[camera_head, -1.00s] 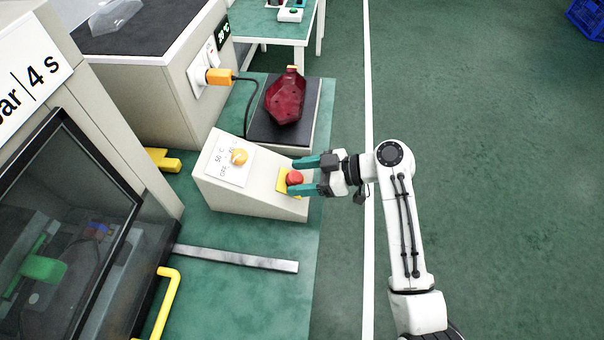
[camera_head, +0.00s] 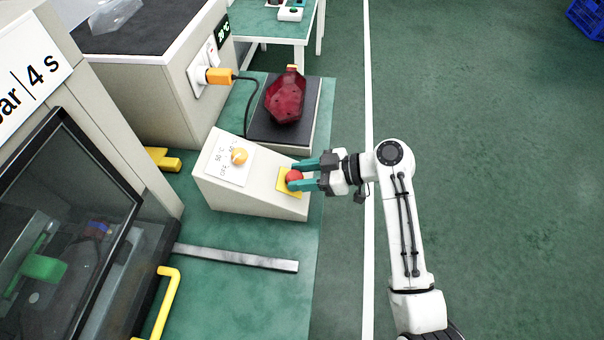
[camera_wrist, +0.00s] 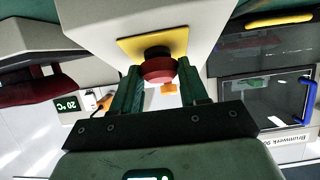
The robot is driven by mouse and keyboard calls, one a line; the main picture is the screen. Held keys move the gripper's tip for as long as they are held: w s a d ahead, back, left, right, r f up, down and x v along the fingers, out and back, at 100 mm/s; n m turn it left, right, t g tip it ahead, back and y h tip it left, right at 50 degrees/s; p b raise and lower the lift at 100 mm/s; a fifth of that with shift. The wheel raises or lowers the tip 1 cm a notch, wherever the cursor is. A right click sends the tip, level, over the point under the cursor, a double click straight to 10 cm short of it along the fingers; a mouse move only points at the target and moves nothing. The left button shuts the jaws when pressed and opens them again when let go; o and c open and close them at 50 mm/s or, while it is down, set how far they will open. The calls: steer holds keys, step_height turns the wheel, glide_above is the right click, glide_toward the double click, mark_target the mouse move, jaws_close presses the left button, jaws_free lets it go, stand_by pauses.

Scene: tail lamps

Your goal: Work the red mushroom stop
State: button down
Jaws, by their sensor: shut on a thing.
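The red mushroom stop (camera_head: 293,176) sits on a yellow plate (camera_head: 286,188) at the right end of a sloped beige control box (camera_head: 250,195). My gripper (camera_head: 295,175) reaches in from the right, its two teal fingers on either side of the red head and shut on it. In the wrist view the red mushroom stop (camera_wrist: 159,70) on its dark collar lies between the two green fingers (camera_wrist: 158,85), with the yellow plate (camera_wrist: 128,48) behind it. Whether the stop is pressed in or out cannot be told.
An orange-yellow knob (camera_head: 239,156) is on the same box. A red lamp-shaped part (camera_head: 285,97) lies on a dark pad behind it. A metal bar (camera_head: 240,258) lies in front on the green table.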

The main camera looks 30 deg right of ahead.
steer(key=shift+s+d+r+p, duration=0.15)
steer(key=shift+d+r+p, duration=0.05)
steer(key=shift+r, duration=0.3)
steer(key=shift+s+d+r+p, duration=0.1)
steer(key=shift+d+r+p, duration=0.1)
steer(key=shift+r, duration=0.25)
steer(key=c, duration=0.6)
jaws_free()
steer(key=shift+d, duration=0.1)
steer(key=b+v, duration=0.1)
steer(key=v, duration=0.9)
steer(key=shift+s+d+r, duration=0.2)
steer(key=shift+d, duration=0.05)
